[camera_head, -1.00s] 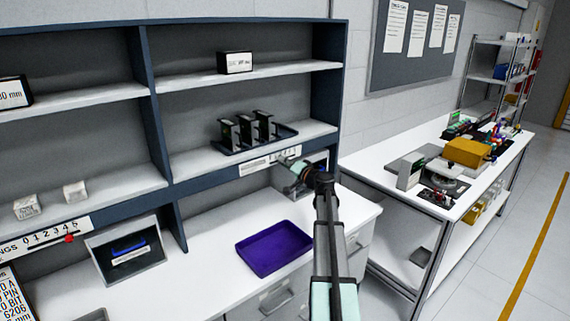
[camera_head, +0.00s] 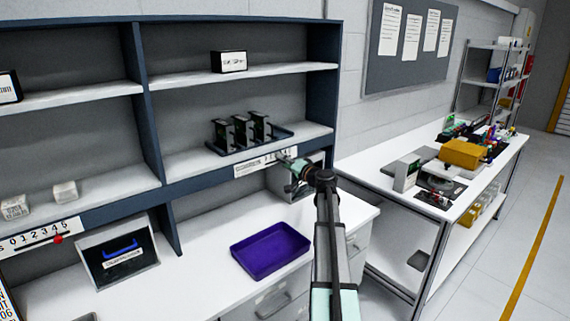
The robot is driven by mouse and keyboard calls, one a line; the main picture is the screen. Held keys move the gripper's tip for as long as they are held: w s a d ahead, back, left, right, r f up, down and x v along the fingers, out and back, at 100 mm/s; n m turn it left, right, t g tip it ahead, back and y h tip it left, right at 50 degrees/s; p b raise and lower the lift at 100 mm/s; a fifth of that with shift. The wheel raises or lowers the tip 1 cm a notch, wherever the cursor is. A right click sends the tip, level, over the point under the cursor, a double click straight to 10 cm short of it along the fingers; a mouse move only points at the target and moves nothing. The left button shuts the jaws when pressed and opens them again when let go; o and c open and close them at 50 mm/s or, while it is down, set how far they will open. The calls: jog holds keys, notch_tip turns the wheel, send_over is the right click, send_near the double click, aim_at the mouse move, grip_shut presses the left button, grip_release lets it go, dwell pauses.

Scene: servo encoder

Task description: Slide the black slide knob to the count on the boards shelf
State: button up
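The boards shelf (camera_head: 190,159) is the middle shelf of the right bay, with three dark boards (camera_head: 240,133) standing in a dark tray. A white number strip (camera_head: 250,167) runs along its front edge; its numbers are partly covered. I cannot make out the black slide knob, which may be hidden by my gripper. My gripper (camera_head: 288,164) is at the right part of this strip, reaching in from the right. Its fingertips are too small and covered to show whether they are open or shut, or touching anything.
Another number strip (camera_head: 35,239) at left carries a red knob (camera_head: 58,239). A purple tray (camera_head: 271,250) lies on the white worktop below. A grey bin (camera_head: 118,255) stands at left. A bench (camera_head: 478,185) with several items stands at right.

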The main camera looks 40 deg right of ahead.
jog(key=shift+s, duration=0.1)
jog(key=s, duration=1.2)
dwell(0.4)
